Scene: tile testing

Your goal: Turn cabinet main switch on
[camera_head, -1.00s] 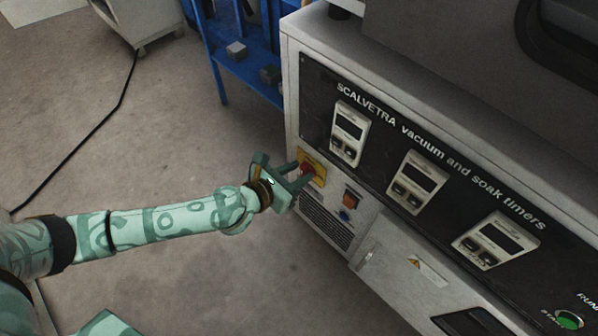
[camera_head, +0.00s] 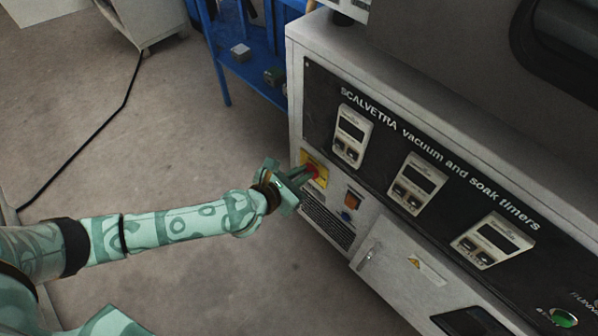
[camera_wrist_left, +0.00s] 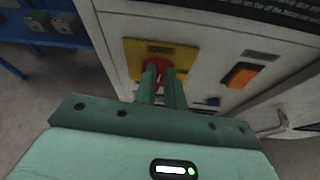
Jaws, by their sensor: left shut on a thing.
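The main switch is a red knob (camera_head: 313,171) on a yellow plate (camera_head: 319,181), low on the left of the cabinet's front panel. My left gripper (camera_head: 305,177) reaches it from the left and is shut on the red knob. In the left wrist view the two green fingers (camera_wrist_left: 161,85) close together in front of the red knob (camera_wrist_left: 158,66), with the yellow plate (camera_wrist_left: 132,47) behind. The fingers hide the middle of the knob, so its turned position cannot be told. My right gripper is not in view.
An orange rocker switch (camera_head: 352,201) and a blue button (camera_head: 346,215) sit right of the main switch. Vent slots (camera_head: 328,222) lie below it. A blue shelf (camera_head: 252,72) stands behind at left. The floor (camera_head: 150,150) left of the cabinet is mostly clear.

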